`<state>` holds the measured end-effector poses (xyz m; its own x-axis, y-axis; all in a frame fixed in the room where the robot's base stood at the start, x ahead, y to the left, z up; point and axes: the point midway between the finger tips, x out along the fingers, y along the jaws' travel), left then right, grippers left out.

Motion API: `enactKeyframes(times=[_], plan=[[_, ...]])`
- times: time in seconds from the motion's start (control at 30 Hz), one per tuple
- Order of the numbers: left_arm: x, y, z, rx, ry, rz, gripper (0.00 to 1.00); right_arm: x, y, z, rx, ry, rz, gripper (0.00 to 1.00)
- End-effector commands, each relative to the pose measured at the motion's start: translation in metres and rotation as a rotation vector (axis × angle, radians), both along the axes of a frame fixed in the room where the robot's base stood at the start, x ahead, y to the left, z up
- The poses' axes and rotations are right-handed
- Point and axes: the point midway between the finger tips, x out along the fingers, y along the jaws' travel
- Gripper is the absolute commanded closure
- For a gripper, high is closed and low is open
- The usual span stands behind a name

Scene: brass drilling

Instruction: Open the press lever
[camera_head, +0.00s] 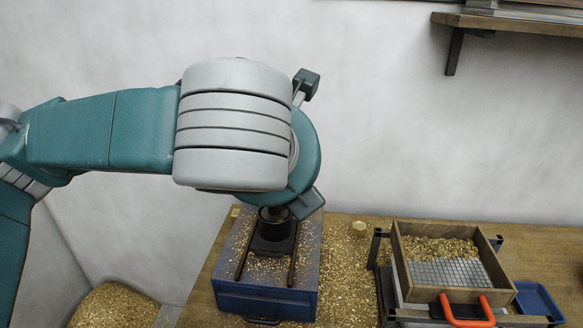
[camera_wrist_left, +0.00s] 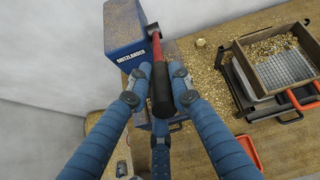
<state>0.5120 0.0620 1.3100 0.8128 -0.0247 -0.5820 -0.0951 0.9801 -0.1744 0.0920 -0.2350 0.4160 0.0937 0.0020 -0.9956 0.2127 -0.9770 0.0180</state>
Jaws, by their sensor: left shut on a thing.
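The press lever (camera_wrist_left: 161,92) has a red shaft and a thick black grip. In the left wrist view it runs from the side of the blue press head (camera_wrist_left: 124,38) down between my left fingers. In the head view my left arm and wrist hide the lever, the press head and most of the gripper. Below them shows the blue press base (camera_head: 228,290), with dark rails and a black round holder (camera_head: 274,220) on top. My right gripper is in neither view.
Brass chips lie over the base and the wooden table (camera_head: 350,228). A wooden sieve box (camera_head: 405,275) with an orange handle stands on a dark frame to the right, beside a blue tray (camera_head: 538,300). A wall shelf (camera_head: 515,25) is at upper right.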

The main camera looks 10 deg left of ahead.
Motion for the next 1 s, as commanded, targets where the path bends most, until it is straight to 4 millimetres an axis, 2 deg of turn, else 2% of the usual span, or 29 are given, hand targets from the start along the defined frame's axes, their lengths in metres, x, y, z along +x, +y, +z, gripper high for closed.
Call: enactKeyframes(times=[0.03, 0.2, 0.67, 0.7, 0.77, 0.8, 1.0], plan=[[-0.004, -0.002, -0.014, 0.006, -0.010, -0.008, 1.00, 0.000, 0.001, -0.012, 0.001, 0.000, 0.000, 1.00], [-0.009, -0.001, -0.020, 0.007, -0.051, -0.006, 1.00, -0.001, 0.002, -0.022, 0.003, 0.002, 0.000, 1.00], [-0.010, -0.001, -0.021, 0.006, -0.065, -0.006, 1.00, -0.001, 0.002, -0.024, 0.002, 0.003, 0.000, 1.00], [-0.010, -0.001, -0.021, 0.006, -0.065, -0.006, 0.78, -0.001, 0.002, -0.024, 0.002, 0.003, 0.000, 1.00], [-0.010, -0.001, -0.021, 0.006, -0.066, -0.006, 0.66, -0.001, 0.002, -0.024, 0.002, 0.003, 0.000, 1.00], [-0.010, -0.001, -0.021, 0.006, -0.067, -0.006, 0.63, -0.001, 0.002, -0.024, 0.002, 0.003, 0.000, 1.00], [-0.009, -0.001, -0.019, 0.004, -0.071, -0.003, 0.63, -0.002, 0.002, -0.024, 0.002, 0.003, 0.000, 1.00]])
